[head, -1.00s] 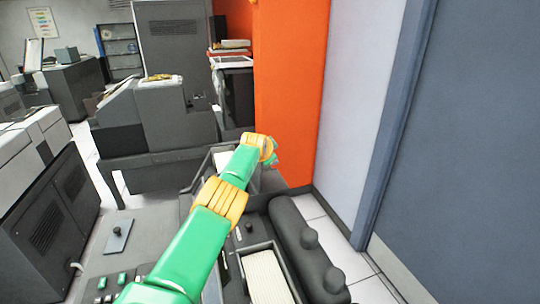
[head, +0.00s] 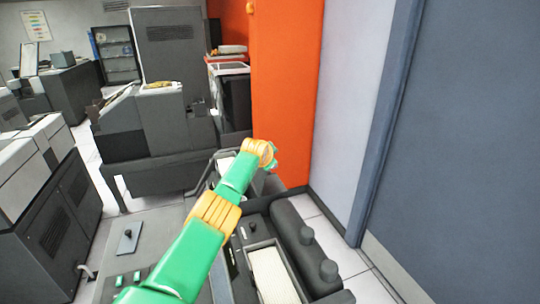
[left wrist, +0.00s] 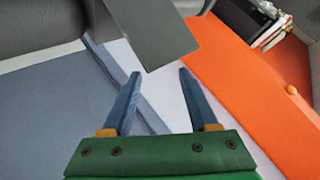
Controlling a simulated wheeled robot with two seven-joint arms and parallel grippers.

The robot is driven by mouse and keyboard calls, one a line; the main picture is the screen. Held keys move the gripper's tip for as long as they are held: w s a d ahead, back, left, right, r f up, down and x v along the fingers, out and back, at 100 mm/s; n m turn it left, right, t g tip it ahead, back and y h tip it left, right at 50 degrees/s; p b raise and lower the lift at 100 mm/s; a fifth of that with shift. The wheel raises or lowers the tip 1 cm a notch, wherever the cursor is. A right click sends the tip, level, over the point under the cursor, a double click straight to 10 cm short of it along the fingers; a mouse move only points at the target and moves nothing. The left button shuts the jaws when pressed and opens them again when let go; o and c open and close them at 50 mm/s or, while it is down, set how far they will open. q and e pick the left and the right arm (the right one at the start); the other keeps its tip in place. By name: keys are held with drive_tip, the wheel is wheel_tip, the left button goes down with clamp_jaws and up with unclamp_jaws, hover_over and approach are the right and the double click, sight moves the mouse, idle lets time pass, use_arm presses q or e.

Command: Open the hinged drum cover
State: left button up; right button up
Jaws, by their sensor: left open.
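My left gripper (head: 273,163) is at the far end of my green and orange arm in the head view, above the far end of the grey machine; its fingers are mostly hidden there. In the left wrist view the two blue fingers (left wrist: 160,73) are spread, with nothing between them. A flat dark grey panel (left wrist: 152,35) lies just beyond the fingertips; I cannot tell whether it touches them. A dark rounded housing with two knobs (head: 302,255) runs along the machine's right side. I cannot tell for sure which part is the drum cover. My right gripper is not in view.
An orange column (head: 285,90) and a blue-grey wall panel (head: 465,130) stand close on the right. A card tray (head: 272,275) is in the machine beside the housing. Other grey machines (head: 160,120) stand behind. Open floor shows at left.

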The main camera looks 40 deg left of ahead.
use_arm(q)
drive_tip(key=s+d+r, duration=0.1)
drive_tip(key=d+r, duration=0.3)
drive_tip(key=shift+s+d+r+p, duration=0.2)
drive_tip(key=shift+d+r+p, duration=0.15)
drive_tip(key=shift+d, duration=0.05)
drive_tip(key=shift+f, duration=0.1)
idle(0.5)
